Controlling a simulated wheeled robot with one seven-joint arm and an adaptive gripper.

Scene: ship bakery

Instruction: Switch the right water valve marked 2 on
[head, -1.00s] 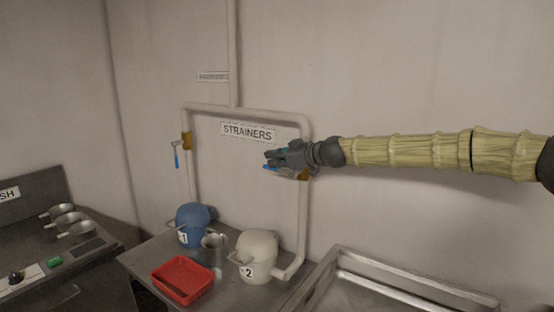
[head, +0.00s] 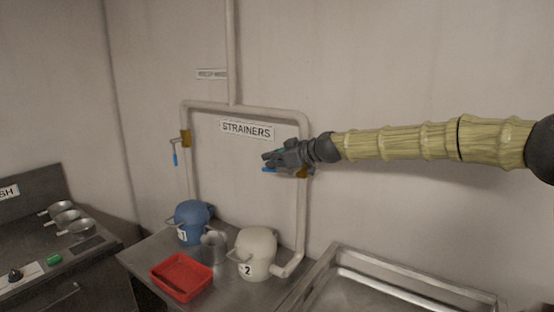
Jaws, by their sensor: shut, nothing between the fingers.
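The right water valve has a brass body (head: 304,173) on the right vertical pipe, above the white strainer marked 2 (head: 254,252). Part of its blue handle (head: 269,169) shows pointing left, roughly level, just below my gripper. My gripper (head: 268,157) is shut and empty, in front of the valve and close above the handle; I cannot tell whether it touches. My gripper hides most of the valve's lever. The left valve (head: 186,139) has its blue handle hanging down, above the blue strainer marked 1 (head: 191,222).
A STRAINERS sign (head: 246,130) is on the wall between the pipes. A red tray (head: 160,283) and a metal cup (head: 214,245) stand on the steel counter (head: 143,253). A steel sink (head: 335,262) is at the lower right.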

